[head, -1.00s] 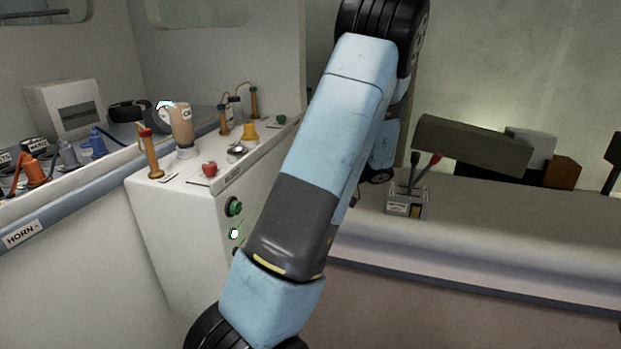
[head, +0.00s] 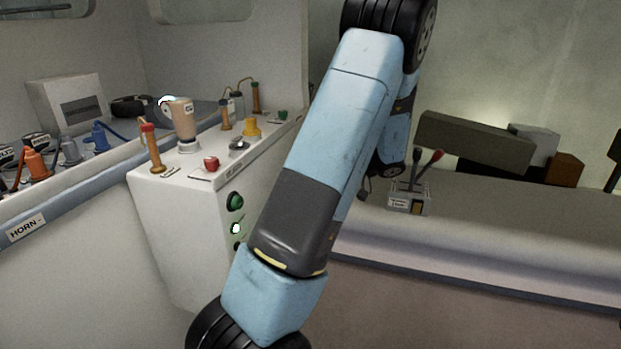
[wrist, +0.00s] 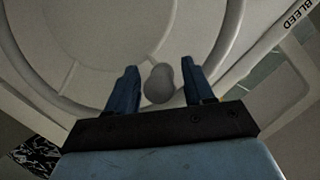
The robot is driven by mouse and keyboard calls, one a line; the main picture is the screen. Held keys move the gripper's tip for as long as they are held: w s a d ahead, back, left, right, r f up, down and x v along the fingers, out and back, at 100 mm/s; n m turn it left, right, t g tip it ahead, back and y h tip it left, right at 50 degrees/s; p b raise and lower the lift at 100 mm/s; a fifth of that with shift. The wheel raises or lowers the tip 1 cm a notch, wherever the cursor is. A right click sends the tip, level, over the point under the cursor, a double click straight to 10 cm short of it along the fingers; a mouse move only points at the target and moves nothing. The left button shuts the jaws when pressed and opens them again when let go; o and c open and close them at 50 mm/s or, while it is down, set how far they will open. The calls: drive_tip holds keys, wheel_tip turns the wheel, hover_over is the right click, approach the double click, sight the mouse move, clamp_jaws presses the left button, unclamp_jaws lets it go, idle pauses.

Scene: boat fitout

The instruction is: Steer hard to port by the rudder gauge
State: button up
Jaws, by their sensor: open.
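In the wrist view my gripper (wrist: 159,67) is open, its two blue fingers apart on either side of a rounded grey knob (wrist: 158,86). I cannot tell whether either finger touches the knob. Behind it is a pale round form with a curved rim (wrist: 226,50) and a spoke-like seam, which looks like a wheel. In the head view my own arm hides the gripper and this wheel. I cannot make out a rudder gauge in either view.
A white console (head: 160,215) with several handles and buttons stands left of my arm. A lever box (head: 409,203) sits on the bench (head: 500,235) at right. A "BLEED" label (wrist: 298,14) shows in the wrist view.

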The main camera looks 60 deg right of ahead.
drive_tip(key=v, duration=1.1)
drive_tip(key=shift+w, duration=0.1)
idle(0.5)
